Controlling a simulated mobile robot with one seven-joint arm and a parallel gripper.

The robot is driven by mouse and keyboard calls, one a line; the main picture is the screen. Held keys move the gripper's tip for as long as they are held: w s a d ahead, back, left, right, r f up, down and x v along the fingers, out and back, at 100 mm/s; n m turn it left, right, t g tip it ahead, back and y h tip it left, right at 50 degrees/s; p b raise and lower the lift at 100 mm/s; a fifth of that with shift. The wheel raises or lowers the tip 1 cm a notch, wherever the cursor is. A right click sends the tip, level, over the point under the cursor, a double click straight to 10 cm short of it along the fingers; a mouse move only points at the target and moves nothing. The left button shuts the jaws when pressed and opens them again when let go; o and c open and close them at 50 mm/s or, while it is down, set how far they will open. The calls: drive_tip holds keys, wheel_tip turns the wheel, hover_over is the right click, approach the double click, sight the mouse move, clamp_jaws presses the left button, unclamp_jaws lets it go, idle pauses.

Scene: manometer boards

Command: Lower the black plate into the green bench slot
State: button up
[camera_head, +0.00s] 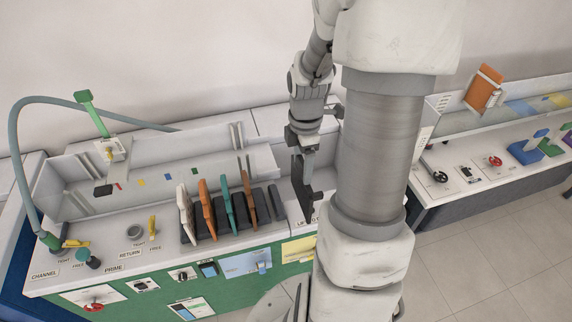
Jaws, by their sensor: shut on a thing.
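My gripper (303,142) is above the right end of the green-fronted bench (225,280), shut on a black plate (303,188). The plate hangs upright below the fingers, seen nearly edge-on. Its lower end is close to the bench top; I cannot tell whether it touches. A dark slotted rack (188,238) stands on the bench to the left of the plate. It holds a white plate (185,212), an orange plate (206,208), a teal plate (226,205) and a brown plate (249,195), all upright and leaning slightly.
A tall green-topped post (92,112) and a grey hose (15,150) stand at the left. Yellow valve levers (153,225) rise from the bench top. A second bench (480,190) stands at the right. My column blocks the view between the benches.

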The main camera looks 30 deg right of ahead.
drive_tip(key=r+p, duration=0.3)
drive_tip(key=s+r+p, duration=0.1)
drive_tip(key=r, duration=0.1)
drive_tip(key=shift+d+r, duration=0.25)
drive_tip(key=shift+d, duration=0.05)
idle(0.5)
